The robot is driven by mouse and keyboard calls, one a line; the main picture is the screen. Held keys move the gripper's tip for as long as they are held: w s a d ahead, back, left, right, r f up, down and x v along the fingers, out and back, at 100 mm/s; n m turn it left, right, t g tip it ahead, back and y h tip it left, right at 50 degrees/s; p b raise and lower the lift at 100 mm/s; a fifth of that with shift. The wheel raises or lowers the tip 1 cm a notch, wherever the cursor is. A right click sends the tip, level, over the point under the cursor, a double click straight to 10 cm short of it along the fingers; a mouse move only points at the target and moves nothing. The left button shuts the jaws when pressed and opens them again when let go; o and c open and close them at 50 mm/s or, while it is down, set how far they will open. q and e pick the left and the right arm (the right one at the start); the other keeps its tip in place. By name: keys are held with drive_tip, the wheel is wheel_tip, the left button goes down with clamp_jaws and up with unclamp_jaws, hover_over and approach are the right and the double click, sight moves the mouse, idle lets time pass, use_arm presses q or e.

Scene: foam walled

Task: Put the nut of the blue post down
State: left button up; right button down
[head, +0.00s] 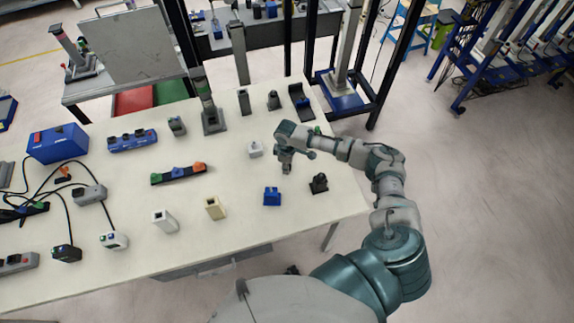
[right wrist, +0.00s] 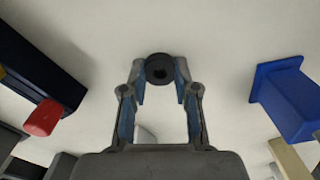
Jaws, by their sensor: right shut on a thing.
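My right gripper (head: 285,168) is over the right part of the table. The nut is too small to make out in the head view. The blue post (head: 272,197) stands on the table just below the gripper in the head view. A blue block that looks like this post (right wrist: 290,100) is at the right of the right wrist view, apart from the nut. My left gripper is not in view.
A black fixture (head: 318,184) stands right of the blue post. A cream block (head: 215,207) and a white block (head: 165,220) stand to its left. A small white block (head: 255,149) is left of the gripper. The bare tabletop (head: 235,180) between them is free.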

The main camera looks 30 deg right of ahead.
drive_tip(key=c, duration=0.9)
unclamp_jaws()
drive_tip(key=shift+o, duration=0.2)
wheel_tip(320, 180, up, 12)
